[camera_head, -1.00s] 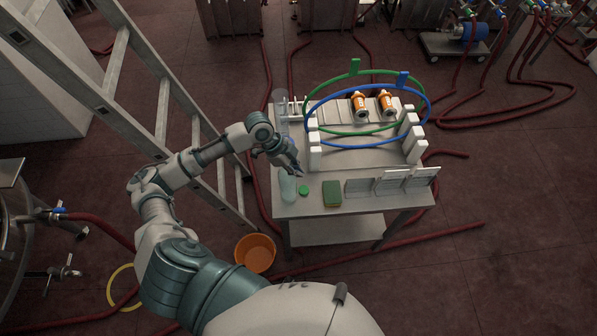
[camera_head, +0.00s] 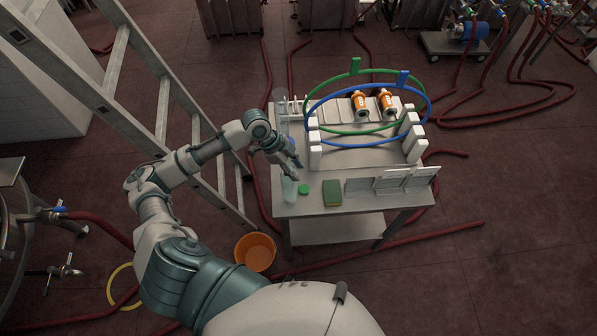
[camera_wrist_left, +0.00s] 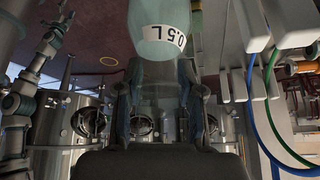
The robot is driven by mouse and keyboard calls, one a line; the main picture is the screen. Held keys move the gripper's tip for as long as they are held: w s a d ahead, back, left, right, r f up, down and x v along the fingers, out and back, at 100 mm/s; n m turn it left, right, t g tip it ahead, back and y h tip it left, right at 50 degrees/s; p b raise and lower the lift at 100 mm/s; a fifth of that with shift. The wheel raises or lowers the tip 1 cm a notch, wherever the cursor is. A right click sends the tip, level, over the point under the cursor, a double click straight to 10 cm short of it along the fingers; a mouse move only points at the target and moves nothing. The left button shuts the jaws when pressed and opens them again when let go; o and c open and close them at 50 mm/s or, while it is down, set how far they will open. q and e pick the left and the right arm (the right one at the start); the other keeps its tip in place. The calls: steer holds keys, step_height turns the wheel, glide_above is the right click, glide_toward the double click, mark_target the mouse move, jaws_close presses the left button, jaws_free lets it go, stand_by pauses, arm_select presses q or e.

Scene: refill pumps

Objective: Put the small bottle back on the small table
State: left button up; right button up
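The small bottle (camera_head: 289,190) is pale, translucent green and shows at the left front corner of the small table (camera_head: 385,207) in the head view. In the left wrist view the bottle (camera_wrist_left: 150,15) carries a white "0.5 L" label. My left gripper (camera_head: 292,163) is at the bottle's upper part, and its fingers (camera_wrist_left: 160,105) lie on both sides of the clear part in the wrist view, shut on it. Whether the bottle's base touches the tabletop I cannot tell. My right gripper is not in view.
A green cap (camera_head: 304,189) and a green-yellow sponge (camera_head: 332,193) lie right of the bottle. A rack holds green and blue hoops (camera_head: 367,145) behind, with two orange-white cartridges (camera_head: 360,107). A ladder (camera_head: 163,110) stands left; an orange bucket (camera_head: 255,252) is on the floor.

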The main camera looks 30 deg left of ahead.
arm_select(q)
steer(key=v, duration=0.4)
steer(key=r, duration=0.2)
steer(key=a+r, duration=0.1)
steer(key=r, duration=0.1)
steer(key=shift+s+r+b, duration=0.15)
steer(key=shift+s+b, duration=0.05)
steer(key=shift+b, duration=0.2)
steer(key=shift+s+a+r, duration=0.1)
steer(key=shift+a+r, duration=0.35)
steer(key=shift+r, duration=0.1)
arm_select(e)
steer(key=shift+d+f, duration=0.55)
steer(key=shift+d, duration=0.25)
